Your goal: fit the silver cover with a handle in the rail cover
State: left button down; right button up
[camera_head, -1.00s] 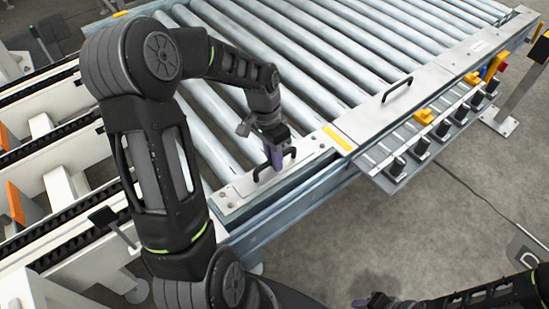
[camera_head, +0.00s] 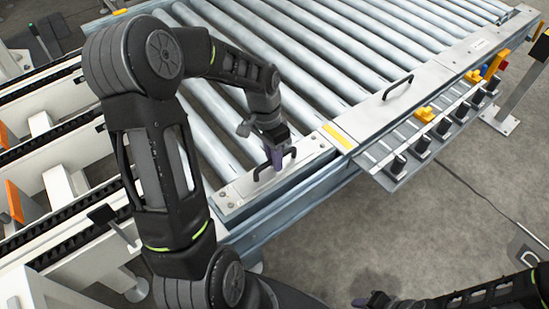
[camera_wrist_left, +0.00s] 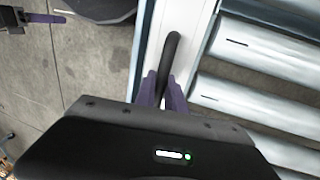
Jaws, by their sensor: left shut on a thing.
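The silver cover (camera_head: 240,190) is a flat metal plate with a black bar handle (camera_head: 291,153). It lies along the rail (camera_head: 290,190) at the near left corner of the roller conveyor, its right end close to the yellow-marked strip. My left gripper (camera_head: 277,160) is shut on the handle from above. In the left wrist view its purple fingers (camera_wrist_left: 163,90) close around the black handle (camera_wrist_left: 171,55). Whether the cover is fully seated cannot be told. My right gripper (camera_head: 372,301) is at the bottom edge, away from the cover; its jaws are unclear.
A second silver cover with a black handle (camera_head: 398,87) lies further right along the rail. A panel with black knobs (camera_head: 420,146) juts out in front of it. The rollers (camera_head: 290,60) lie behind. The grey floor (camera_head: 400,220) in front is open.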

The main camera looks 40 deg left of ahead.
pick_arm(q)
jog(key=shift+f+b, duration=0.35)
jog(key=shift+f, duration=0.15)
dwell(0.8)
jog(key=c, duration=1.3)
grip_release()
jog(key=shift+p+v, duration=0.6)
jog(key=shift+v, duration=3.25)
